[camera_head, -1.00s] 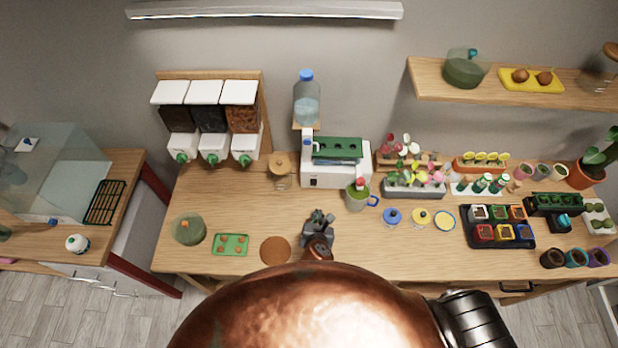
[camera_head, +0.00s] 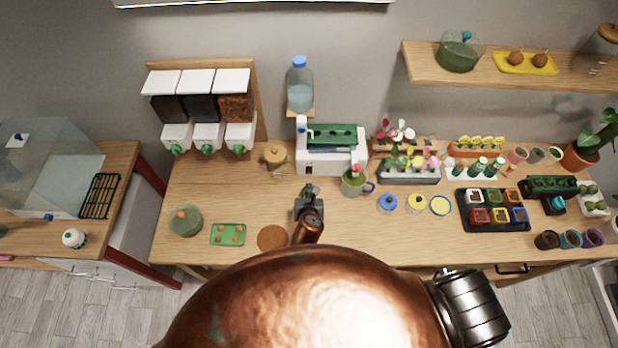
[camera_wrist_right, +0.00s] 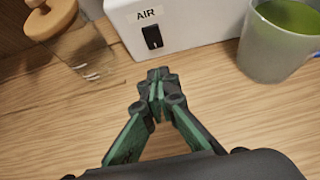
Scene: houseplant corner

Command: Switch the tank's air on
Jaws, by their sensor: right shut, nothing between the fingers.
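The white tank unit (camera_head: 343,158) stands at the back middle of the table, with a green planted tray (camera_head: 331,135) on it. In the right wrist view its white front (camera_wrist_right: 200,22) carries a black rocker switch (camera_wrist_right: 152,37) under the label AIR. My right gripper (camera_head: 311,190) is over the table in front of the unit. In the right wrist view the gripper (camera_wrist_right: 157,82) is shut and empty, its tips pointing at the switch, apparently short of it. My left gripper is not in view.
A green mug (camera_wrist_right: 283,35) stands close right of the switch. A glass jar with a wooden lid (camera_wrist_right: 75,45) stands to the left. A blue-capped bottle (camera_head: 300,88) is behind. Bare wood lies in front of the unit.

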